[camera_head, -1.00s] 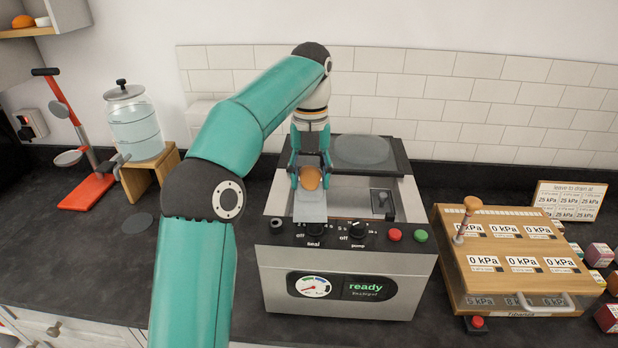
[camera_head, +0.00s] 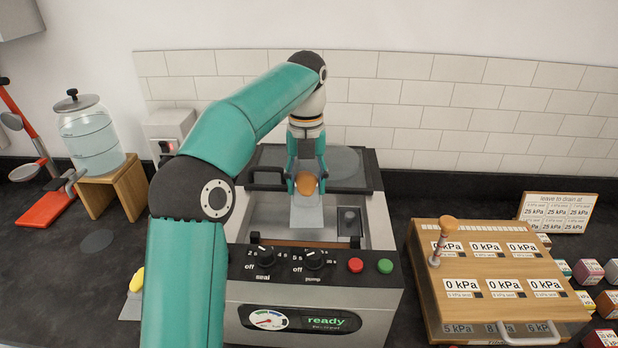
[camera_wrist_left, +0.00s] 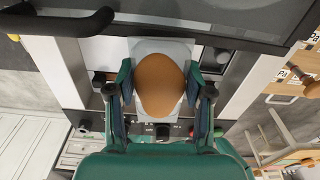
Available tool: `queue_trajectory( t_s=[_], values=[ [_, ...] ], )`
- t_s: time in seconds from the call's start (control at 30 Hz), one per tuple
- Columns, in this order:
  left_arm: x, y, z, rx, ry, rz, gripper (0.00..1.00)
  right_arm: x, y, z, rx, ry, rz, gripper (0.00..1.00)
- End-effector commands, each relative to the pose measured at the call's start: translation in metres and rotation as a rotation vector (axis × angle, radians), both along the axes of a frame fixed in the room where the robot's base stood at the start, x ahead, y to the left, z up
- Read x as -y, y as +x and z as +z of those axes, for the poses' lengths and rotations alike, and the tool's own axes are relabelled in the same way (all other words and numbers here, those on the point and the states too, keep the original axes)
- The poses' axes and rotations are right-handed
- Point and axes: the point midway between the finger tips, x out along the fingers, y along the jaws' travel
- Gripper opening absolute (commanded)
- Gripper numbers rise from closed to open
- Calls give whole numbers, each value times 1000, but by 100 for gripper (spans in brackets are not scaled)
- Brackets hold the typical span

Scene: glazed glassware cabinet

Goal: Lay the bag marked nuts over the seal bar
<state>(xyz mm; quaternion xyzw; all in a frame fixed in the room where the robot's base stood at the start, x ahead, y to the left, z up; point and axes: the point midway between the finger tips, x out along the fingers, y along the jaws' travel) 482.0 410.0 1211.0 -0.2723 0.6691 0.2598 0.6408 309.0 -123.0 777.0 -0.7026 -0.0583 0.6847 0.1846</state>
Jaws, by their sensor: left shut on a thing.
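A pale grey bag (camera_head: 306,214) with a brown-orange bulge (camera_head: 306,184) hangs from my left gripper (camera_head: 306,173); I cannot read any marking on it. In the left wrist view the bulge (camera_wrist_left: 160,85) sits between the two fingers, which are shut on the bag. The gripper is over the vacuum sealer's open chamber (camera_head: 265,215), in front of the raised dark lid (camera_head: 345,168). A brown strip (camera_head: 290,243), which looks like the seal bar, runs along the chamber's front edge. The bag's lower end appears just behind it; contact is unclear. My right gripper is out of view.
The sealer's front panel has two knobs, a red button (camera_head: 356,265) and a green button (camera_head: 385,266). A wooden kPa board (camera_head: 480,275) stands to the right. A small yellow-topped item (camera_head: 136,280) lies left of the sealer, partly behind my arm.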

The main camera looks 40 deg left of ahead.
Motion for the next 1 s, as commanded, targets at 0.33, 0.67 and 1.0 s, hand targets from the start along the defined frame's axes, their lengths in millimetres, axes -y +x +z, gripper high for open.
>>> queue_trajectory(
  t_s=[0.33, 0.67, 1.0],
  values=[
    [-1, -1, -27, -3, -1, 1, 0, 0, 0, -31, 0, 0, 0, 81],
    [-1, -2, -54, -6, -2, 3, 0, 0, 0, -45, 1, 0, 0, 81],
    [-2, -1, -64, -3, 0, 3, 0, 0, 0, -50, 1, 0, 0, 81]
  ],
)
